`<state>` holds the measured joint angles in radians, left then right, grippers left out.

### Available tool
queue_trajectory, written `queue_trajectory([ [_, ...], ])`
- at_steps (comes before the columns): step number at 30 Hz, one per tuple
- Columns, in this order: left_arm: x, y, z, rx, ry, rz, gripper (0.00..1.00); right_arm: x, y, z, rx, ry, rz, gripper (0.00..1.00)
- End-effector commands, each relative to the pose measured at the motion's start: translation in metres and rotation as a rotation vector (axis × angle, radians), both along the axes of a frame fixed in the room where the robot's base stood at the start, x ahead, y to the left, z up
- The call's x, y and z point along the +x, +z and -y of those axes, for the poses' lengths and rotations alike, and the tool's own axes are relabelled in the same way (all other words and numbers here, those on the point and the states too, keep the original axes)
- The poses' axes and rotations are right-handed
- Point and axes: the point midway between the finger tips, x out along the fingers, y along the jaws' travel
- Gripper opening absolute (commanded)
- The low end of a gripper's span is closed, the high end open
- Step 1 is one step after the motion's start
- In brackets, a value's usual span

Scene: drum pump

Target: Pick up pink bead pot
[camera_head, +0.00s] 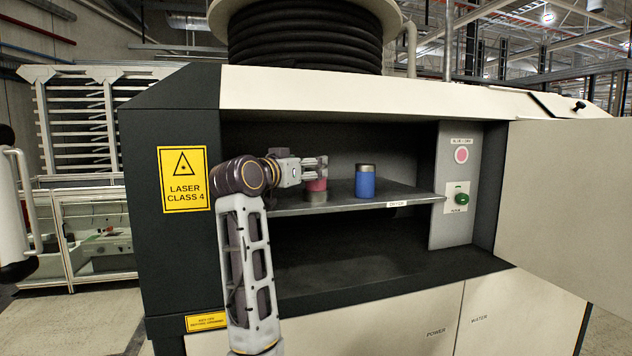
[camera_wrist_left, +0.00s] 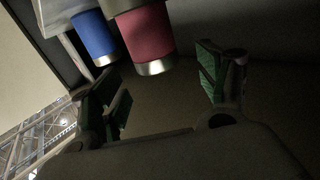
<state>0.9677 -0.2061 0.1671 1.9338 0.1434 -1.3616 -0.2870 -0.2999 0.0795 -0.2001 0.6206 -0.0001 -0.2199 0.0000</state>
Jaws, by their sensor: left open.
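The pink bead pot (camera_head: 317,186) stands upright on the shelf inside the open cabinet, with a grey metallic band at its base. My left gripper (camera_head: 318,167) comes in from the left and covers part of the pot's upper body. In the left wrist view the pink pot (camera_wrist_left: 147,36) is at the top, ahead of the gap between the spread fingers of my left gripper (camera_wrist_left: 165,88). The fingers have green pads and nothing is between them; I see no clear contact with the pot. My right gripper is not in view.
A blue pot (camera_head: 365,183) stands to the right of the pink one on the same shelf (camera_head: 340,205); it also shows in the wrist view (camera_wrist_left: 95,37). A control panel (camera_head: 459,180) with pink and green buttons is at the right. The open door (camera_head: 565,200) stands far right.

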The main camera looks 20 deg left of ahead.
Motion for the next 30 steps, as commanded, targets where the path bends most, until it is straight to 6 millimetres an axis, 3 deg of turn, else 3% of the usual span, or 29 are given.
queue_trajectory([
  [8, 0.003, 0.000, 0.001, -0.001, 0.000, -0.002, 0.75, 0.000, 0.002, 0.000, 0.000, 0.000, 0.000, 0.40],
  [30, 0.050, -0.001, 0.014, 0.000, -0.001, -0.001, 0.75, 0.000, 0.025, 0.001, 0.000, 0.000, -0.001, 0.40],
])
